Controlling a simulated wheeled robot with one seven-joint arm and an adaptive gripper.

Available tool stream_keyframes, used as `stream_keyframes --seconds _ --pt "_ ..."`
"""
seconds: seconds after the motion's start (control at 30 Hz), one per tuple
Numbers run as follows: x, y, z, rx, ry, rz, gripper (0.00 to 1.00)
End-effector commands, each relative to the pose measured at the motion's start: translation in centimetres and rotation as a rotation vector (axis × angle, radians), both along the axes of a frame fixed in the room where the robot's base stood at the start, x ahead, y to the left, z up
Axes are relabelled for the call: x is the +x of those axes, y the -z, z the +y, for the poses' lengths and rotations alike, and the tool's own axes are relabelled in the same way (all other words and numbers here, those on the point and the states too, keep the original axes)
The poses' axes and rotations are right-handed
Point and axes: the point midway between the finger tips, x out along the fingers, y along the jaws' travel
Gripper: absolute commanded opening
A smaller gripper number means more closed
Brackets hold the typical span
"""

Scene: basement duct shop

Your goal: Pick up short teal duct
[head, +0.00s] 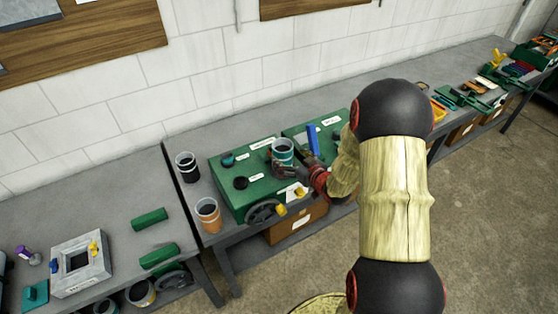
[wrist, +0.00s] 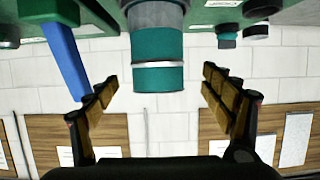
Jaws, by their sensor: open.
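The short teal duct (head: 283,150) stands upright on the green board at the back of the middle bench, with a grey band round it. In the wrist view, the teal duct (wrist: 158,55) appears upside down, between and just ahead of the fingers. My gripper (head: 290,170) is close in front of the duct, with its fingers apart and nothing held. In the wrist view, my gripper (wrist: 160,90) has one finger on each side, with clear gaps to the duct. The gripper partly hides the duct's lower part in the head view.
A blue upright piece (head: 313,140) stands close right of the duct. It shows at left in the wrist view (wrist: 66,62).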

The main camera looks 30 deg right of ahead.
Motion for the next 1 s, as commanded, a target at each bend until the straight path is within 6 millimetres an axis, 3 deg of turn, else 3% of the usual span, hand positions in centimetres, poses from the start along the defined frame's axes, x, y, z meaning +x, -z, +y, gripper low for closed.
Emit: stream_keyframes --seconds 0.5,0.8,1.0 --pt "5.5 1.8 0.1 0.0 0.001 0.003 0.82" --pt "5.9 1.9 0.1 -0.002 0.002 0.002 0.82" --pt "5.9 1.9 0.1 -0.001 0.002 0.002 0.7"
